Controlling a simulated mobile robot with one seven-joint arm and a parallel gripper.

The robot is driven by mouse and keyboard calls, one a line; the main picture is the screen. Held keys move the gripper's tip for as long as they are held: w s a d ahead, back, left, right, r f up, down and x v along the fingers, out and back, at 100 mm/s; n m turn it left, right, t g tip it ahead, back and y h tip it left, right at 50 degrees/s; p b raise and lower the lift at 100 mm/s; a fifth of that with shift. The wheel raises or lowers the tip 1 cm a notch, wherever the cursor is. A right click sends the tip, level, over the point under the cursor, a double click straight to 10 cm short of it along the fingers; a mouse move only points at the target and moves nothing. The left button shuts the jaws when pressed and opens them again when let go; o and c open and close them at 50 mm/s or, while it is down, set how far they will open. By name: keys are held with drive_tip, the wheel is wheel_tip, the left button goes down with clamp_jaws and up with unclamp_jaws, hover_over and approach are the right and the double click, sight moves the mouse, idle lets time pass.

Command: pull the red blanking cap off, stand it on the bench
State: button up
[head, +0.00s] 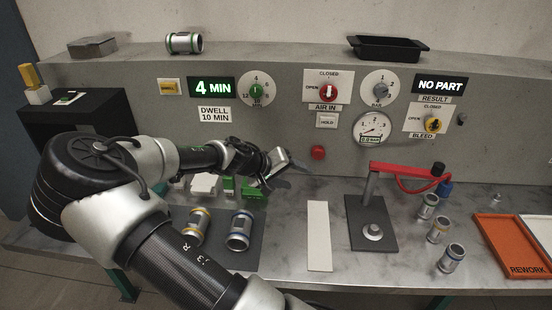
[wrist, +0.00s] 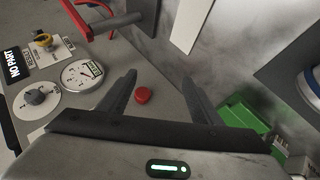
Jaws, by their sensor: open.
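The red blanking cap (head: 317,152) is a small round knob shape on the grey back panel, below the HOLD plate and left of the round gauge. In the wrist view the cap (wrist: 142,95) shows between the two dark fingers, nearer the left one. My gripper (head: 296,172) is open and empty, just left of the cap and a little below it in the head view. My gripper's fingers (wrist: 159,82) stand well apart in the wrist view, and neither appears to touch the cap. The bench (head: 285,255) is a grey mottled top below the panel.
A red-armed fixture (head: 372,222) stands right of a pale strip (head: 319,236). Metal castings (head: 437,230) lie near an orange REWORK tray (head: 514,245). Two castings rest on a dark mat (head: 218,255), with green blocks (head: 252,188) behind. Bare bench shows between mat and strip.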

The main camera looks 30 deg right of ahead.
sight(316, 154)
drive_tip(key=w+r+n+t+h, duration=0.2)
drive_tip(key=w+r+h, duration=0.1)
drive_tip(key=w, duration=0.3)
drive_tip(key=x, duration=1.7)
drive_tip(key=shift+w+a+f, duration=0.1)
drive_tip(key=shift+w, duration=0.15)
drive_tip(key=c, duration=1.3)
drive_tip(key=shift+s+a, duration=0.5)
drive_tip(key=shift+s, duration=0.35)
drive_tip(key=shift+s+a, duration=0.55)
drive_tip(key=shift+s, duration=0.25)
drive_tip(key=shift+s+a, duration=0.5)
drive_tip(key=shift+s, duration=0.35)
drive_tip(key=shift+s+a, duration=0.55)
drive_tip(key=shift+s, duration=0.3)
drive_tip(key=shift+t, duration=0.3)
